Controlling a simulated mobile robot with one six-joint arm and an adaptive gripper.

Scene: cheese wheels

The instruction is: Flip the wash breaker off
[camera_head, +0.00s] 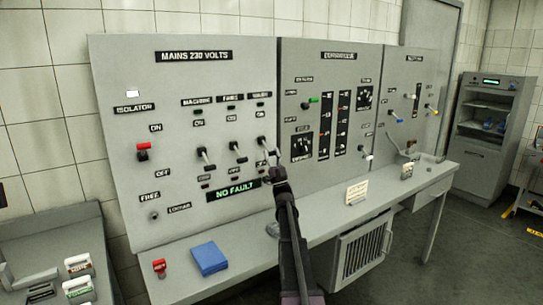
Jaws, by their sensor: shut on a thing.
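The wash breaker (262,142) is the rightmost of three levers on the left panel, which is headed MAINS 230 VOLTS; its small label is hard to read. My gripper (271,158) reaches up from the bottom of the picture and is shut on this lever. The gripper covers part of the lever and the label below it, so the lever's exact setting is hard to tell. The machine breaker (205,155) and the middle breaker (237,151) stand to its left, apart from my gripper.
A red isolator switch (143,151) is at the far left of the panel. A green NO FAULT display (233,191) sits below the breakers. A blue book (209,258) and a red padlock-like item (159,268) lie on the desk ledge. More levers fill the panels to the right.

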